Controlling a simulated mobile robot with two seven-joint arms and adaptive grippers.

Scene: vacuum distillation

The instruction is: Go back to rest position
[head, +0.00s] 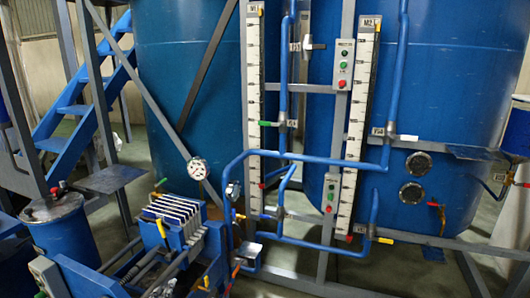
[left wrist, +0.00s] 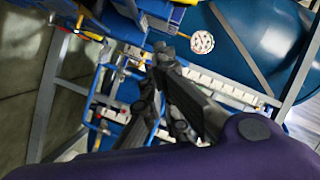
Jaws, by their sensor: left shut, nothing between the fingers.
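My left gripper (left wrist: 160,58) shows in the left wrist view as dark jointed fingers at the middle of the picture. It is shut with nothing between the fingers. The purple part of my arm fills the bottom of that view. Behind the fingers are blue pipes and a long white level scale (left wrist: 225,92), apart from the gripper as far as I can tell. I cannot make out either gripper in the head view. My right gripper shows in neither view.
Two large blue tanks (head: 450,90) stand behind blue pipes and white level scales (head: 358,120). A round gauge (head: 197,168), a filter-press-like unit (head: 175,215) and a small blue drum (head: 62,225) are at lower left. Blue stairs (head: 85,95) stand farther back. Some floor shows at right.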

